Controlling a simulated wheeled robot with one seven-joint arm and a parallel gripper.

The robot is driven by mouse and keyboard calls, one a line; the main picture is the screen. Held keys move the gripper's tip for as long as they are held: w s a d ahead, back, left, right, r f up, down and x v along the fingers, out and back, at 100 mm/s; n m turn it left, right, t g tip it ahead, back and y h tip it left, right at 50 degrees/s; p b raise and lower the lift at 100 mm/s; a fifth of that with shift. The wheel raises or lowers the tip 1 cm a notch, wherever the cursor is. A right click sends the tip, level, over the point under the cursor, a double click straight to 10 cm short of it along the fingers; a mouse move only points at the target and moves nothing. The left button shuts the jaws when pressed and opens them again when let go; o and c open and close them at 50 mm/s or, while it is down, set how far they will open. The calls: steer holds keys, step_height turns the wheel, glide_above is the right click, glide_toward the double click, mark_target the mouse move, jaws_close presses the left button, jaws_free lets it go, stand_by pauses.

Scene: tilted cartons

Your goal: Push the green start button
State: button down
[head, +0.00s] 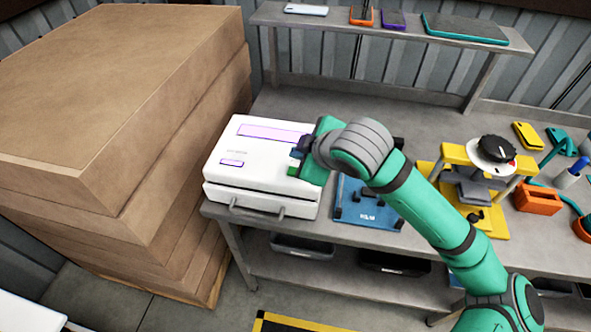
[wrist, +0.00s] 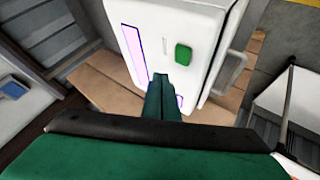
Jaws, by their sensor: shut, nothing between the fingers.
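The green start button (wrist: 183,54) is a raised rounded block on the top of a white machine (wrist: 205,20), seen in the wrist view. In the head view a small bright green patch at the right of the white machine (head: 222,176) looks like the same button (head: 292,171), partly beside my gripper (head: 298,152). In the wrist view the shut, empty fingers of my gripper (wrist: 161,78) are over the machine's top, just short of the button in the picture. Whether they touch the surface I cannot tell.
The machine stands at the left end of a grey workbench (head: 290,105), with a handle (head: 258,208) at its front. Tall stacked cartons (head: 120,110) lean close on its left. A blue fixture (head: 365,205) and a yellow press (head: 470,180) stand to the right. A shelf (head: 390,38) runs behind.

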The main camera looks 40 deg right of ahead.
steer(key=shift+r, duration=0.95)
steer(key=shift+a, duration=0.1)
